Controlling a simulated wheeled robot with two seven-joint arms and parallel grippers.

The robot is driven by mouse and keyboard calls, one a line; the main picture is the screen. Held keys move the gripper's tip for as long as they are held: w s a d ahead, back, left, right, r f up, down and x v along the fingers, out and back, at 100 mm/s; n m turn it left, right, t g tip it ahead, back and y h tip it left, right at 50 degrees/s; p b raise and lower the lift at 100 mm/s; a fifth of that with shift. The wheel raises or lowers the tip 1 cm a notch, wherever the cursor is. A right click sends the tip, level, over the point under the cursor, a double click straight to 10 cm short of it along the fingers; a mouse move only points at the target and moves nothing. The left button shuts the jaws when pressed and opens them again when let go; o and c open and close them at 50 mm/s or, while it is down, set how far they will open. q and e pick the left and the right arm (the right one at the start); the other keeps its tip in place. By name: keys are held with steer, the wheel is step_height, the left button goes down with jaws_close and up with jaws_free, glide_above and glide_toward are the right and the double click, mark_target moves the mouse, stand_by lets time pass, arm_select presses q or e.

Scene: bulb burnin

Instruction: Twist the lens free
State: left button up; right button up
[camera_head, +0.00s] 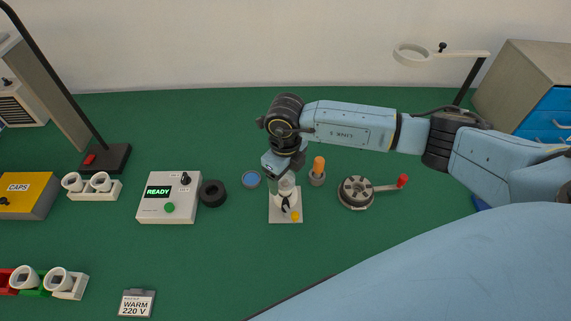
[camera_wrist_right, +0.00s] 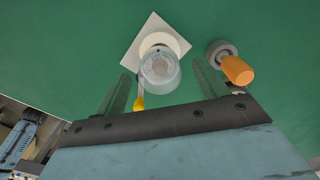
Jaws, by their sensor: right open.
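The lens (camera_wrist_right: 160,72) is a clear, frosted cup on a round white holder, which stands on a square white plate (camera_wrist_right: 138,50). In the head view, the plate (camera_head: 276,216) lies near the middle of the bench, and the lens (camera_head: 286,186) is partly hidden under my right gripper (camera_head: 285,177). My right gripper points down over the holder. In the right wrist view, its two green-grey fingers stand apart on either side of the lens, with visible gaps, so it is open (camera_wrist_right: 160,76). A small yellow part (camera_wrist_right: 139,103) sits beside the holder. My left gripper is not in view.
An orange-handled tool in a grey cup (camera_head: 317,178) stands close right of the plate. A round grey device with a red-knobbed crank (camera_head: 356,192) is farther right. A blue-topped dish (camera_head: 251,179), a black ring (camera_head: 212,193) and the READY box (camera_head: 169,211) are left.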

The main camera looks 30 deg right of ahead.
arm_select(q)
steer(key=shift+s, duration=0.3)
arm_select(e)
steer(key=shift+f, duration=0.2)
steer(key=c, duration=1)
arm_select(q)
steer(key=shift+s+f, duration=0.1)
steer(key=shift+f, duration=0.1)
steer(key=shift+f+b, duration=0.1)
steer(key=shift+b, duration=0.2)
arm_select(e)
steer(key=shift+n, duration=0.4)
steer(key=shift+n+b, duration=0.4)
steer(key=shift+n, duration=0.3)
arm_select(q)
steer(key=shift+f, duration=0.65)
arm_select(e)
steer(key=shift+n, duration=0.6)
arm_select(q)
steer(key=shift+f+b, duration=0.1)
steer(key=shift+b, duration=0.25)
